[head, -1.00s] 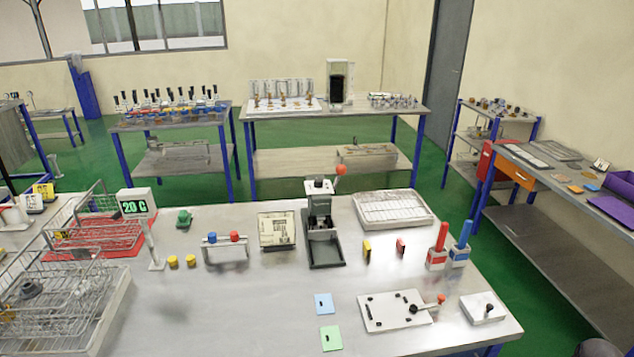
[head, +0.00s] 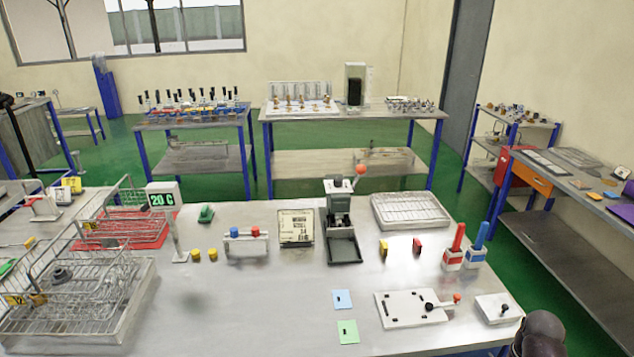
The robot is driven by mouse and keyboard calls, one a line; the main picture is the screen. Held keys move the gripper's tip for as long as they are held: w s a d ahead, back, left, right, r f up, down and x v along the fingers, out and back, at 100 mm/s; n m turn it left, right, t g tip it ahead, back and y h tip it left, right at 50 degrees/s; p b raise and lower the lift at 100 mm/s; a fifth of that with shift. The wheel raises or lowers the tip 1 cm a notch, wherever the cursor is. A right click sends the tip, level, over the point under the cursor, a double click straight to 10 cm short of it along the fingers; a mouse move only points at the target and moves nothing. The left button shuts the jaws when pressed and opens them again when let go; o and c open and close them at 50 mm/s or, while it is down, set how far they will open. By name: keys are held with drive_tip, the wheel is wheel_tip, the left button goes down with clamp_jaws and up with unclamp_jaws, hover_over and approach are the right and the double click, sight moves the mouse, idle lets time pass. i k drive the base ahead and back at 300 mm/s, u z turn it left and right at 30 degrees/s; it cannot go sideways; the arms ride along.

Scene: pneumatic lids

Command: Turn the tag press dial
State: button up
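A dark press with a lever ending in a red ball (head: 342,222) stands upright near the back middle of the metal table; it looks like the tag press. I cannot make out a dial on it at this size. A white plate (head: 400,316) with black slots, a black knob and an orange-tipped handle lies at the front right. A small white box with a dark knob (head: 499,309) sits to its right. My gripper is not in view; only a dark rounded part, probably of my arm, shows at the bottom right corner.
Wire baskets (head: 70,290) fill the table's left end. A wire tray (head: 411,211) lies right of the press, and red and blue upright handles (head: 479,245) stand at the right edge. Blue and green cards (head: 347,331) lie in front.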

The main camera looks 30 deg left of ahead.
sight(338, 181)
drive_tip(key=u, duration=1.15)
drive_tip(key=i, duration=1)
drive_tip(key=z, duration=0.05)
